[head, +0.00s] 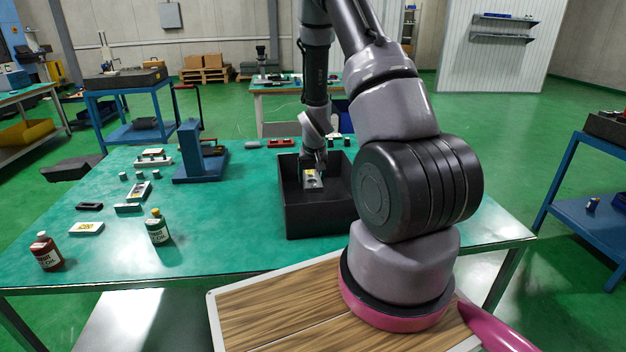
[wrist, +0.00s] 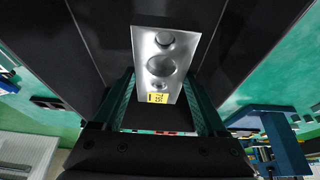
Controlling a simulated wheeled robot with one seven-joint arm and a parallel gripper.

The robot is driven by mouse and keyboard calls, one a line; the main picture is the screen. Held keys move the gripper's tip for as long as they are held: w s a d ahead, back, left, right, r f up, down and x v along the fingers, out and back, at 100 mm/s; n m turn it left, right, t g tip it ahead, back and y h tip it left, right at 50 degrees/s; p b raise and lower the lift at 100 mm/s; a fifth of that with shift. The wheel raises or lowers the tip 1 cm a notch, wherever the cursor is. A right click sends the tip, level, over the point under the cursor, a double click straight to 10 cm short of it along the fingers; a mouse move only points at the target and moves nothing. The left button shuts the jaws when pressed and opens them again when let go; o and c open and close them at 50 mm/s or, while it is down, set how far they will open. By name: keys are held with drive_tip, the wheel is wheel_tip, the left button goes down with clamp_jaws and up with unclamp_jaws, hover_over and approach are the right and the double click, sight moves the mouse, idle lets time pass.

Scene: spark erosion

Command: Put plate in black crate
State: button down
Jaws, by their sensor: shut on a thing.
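The plate (wrist: 162,58) is a silver metal block with round holes and a yellow label. In the head view the plate (head: 312,181) is inside the outline of the black crate (head: 318,222), low between its walls. My gripper (wrist: 163,103) is shut on the plate, with one finger on each side of its labelled end. In the head view my gripper (head: 314,165) points down into the crate. The crate's dark walls (wrist: 75,45) fill most of the wrist view. Whether the plate touches the crate floor cannot be told.
A blue stand (head: 192,155) is left of the crate on the green table (head: 225,225). A red part (head: 281,142) is behind the crate. The table is clear just left of the crate.

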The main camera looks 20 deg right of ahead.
sight(313, 177)
wheel_tip(313, 177, down, 10)
drive_tip(key=shift+r, duration=0.15)
idle(0.3)
unclamp_jaws()
drive_tip(key=v, duration=1.2)
drive_tip(key=shift+w+r, duration=0.1)
drive_tip(key=shift+r, duration=0.1)
drive_tip(key=s+a+r+m+t+y, duration=0.1)
drive_tip(key=s+a+r, duration=0.2)
drive_tip(key=r, duration=1)
drive_tip(key=s+a+r, duration=0.2)
drive_tip(key=s+r, duration=0.1)
drive_tip(key=r, duration=0.9)
drive_tip(key=s+a+r+t+y, duration=0.1)
drive_tip(key=s+a+r, duration=0.2)
drive_tip(key=s+r, duration=0.4)
drive_tip(key=s+a+r+y, duration=0.1)
drive_tip(key=s+a+r, duration=0.2)
drive_tip(key=s+r, duration=0.3)
drive_tip(key=s, duration=0.4)
drive_tip(key=shift+s+a+r+t, duration=0.3)
drive_tip(key=shift+s+r+t, duration=0.05)
drive_tip(key=shift+r+t, duration=0.05)
